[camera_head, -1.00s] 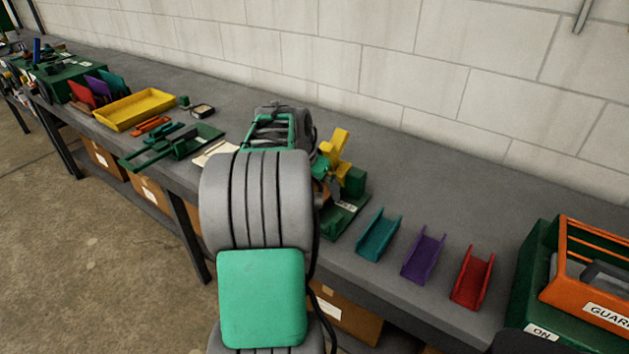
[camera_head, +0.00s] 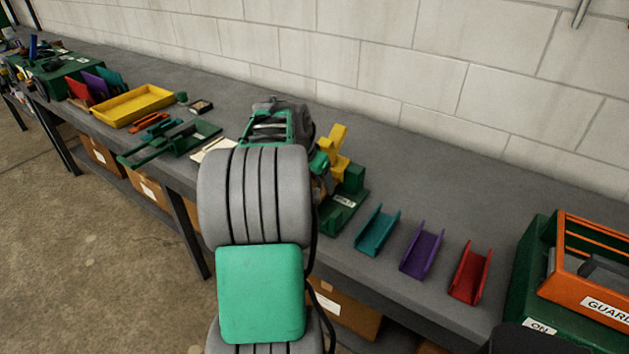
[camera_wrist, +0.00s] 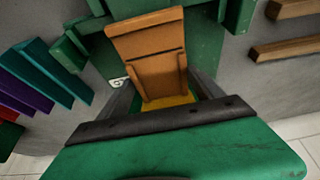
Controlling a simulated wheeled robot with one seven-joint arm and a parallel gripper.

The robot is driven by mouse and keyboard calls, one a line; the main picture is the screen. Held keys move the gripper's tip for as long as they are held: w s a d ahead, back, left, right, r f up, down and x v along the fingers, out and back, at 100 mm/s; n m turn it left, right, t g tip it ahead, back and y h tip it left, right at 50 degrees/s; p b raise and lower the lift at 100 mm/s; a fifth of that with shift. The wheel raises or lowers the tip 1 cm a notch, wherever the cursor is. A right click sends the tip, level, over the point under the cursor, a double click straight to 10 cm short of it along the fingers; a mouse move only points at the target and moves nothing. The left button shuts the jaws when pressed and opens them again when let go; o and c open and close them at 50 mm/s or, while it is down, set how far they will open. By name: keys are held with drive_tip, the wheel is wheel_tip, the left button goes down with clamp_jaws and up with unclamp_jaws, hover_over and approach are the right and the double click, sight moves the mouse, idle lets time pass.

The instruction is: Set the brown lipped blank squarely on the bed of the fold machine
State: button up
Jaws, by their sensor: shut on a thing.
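In the wrist view my gripper (camera_wrist: 163,90) is shut on the brown lipped blank (camera_wrist: 148,70), a flat orange-brown piece with raised side lips. The blank reaches out from between the grey fingers over the green bed of the fold machine (camera_wrist: 208,45). I cannot tell whether it touches the bed or is quite square to it. A yellow part (camera_wrist: 168,102) shows below the blank's near end. In the head view the fold machine (camera_head: 343,212) is a green body beside a yellow upright part (camera_head: 337,145). My arm hides the blank and most of the gripper there.
Teal (camera_head: 377,230), purple (camera_head: 422,250) and red (camera_head: 469,273) channels stand right of the machine. A green and orange guarded unit (camera_head: 590,290) is at far right. A yellow tray (camera_head: 133,107) lies left. Brown bars (camera_wrist: 285,48) lie on the wrist view's right.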

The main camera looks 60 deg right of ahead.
drive_tip(key=shift+w+a+b, duration=0.15)
drive_tip(key=shift+a+b, duration=0.1)
drive_tip(key=shift+a, duration=0.45)
drive_tip(key=shift+w+a+b, duration=0.15)
drive_tip(key=shift+a+b, duration=0.05)
drive_tip(key=shift+a, duration=0.45)
drive_tip(key=o, duration=1.5)
drive_tip(key=shift+c, duration=0.2)
drive_tip(key=v, duration=0.7)
drive_tip(key=shift+a+r, duration=0.2)
drive_tip(key=shift+r, duration=0.15)
